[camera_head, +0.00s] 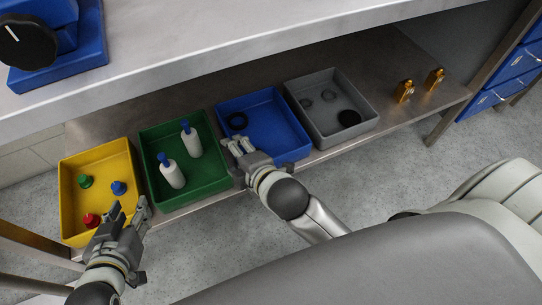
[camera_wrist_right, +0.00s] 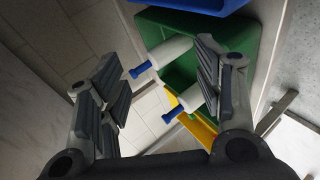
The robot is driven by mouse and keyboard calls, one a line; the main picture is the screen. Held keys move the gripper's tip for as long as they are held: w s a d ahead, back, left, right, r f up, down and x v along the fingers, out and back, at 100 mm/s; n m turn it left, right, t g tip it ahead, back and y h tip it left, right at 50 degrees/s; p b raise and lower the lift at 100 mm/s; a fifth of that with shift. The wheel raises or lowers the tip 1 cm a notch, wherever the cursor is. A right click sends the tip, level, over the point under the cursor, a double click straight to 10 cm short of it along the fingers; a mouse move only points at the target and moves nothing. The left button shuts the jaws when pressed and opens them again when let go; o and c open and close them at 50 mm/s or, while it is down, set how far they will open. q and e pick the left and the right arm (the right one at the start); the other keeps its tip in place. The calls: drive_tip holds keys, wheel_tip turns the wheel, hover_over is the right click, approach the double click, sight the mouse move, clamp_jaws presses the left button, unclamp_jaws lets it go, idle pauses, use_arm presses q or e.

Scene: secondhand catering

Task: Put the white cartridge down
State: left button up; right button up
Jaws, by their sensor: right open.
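Two white cartridges with blue tips stand upright in the green tray (camera_head: 206,187), a nearer one (camera_head: 171,174) and a farther one (camera_head: 191,142). My right gripper (camera_head: 236,148) is open and empty, above the edge between the green and blue trays, right of both cartridges. In the right wrist view, its fingers (camera_wrist_right: 155,90) are wide apart. My left gripper (camera_head: 130,209) is open and empty at the front of the yellow tray (camera_head: 98,156).
The yellow tray holds green (camera_head: 84,181), blue (camera_head: 119,188) and red (camera_head: 92,220) caps. The blue tray (camera_head: 275,125) and grey tray (camera_head: 325,90) hold dark rings. Two amber bottles (camera_head: 404,91) stand at right. The upper counter (camera_head: 200,45) overhangs the shelf.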

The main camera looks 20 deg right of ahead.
drive_tip(key=s+d+r+m, duration=0.2)
drive_tip(key=s+d+m, duration=0.3)
drive_tip(key=m, duration=1)
drive_tip(key=shift+s+d+r+m, duration=0.25)
drive_tip(key=shift+d+r+m, duration=0.1)
drive_tip(key=shift+d, duration=0.45)
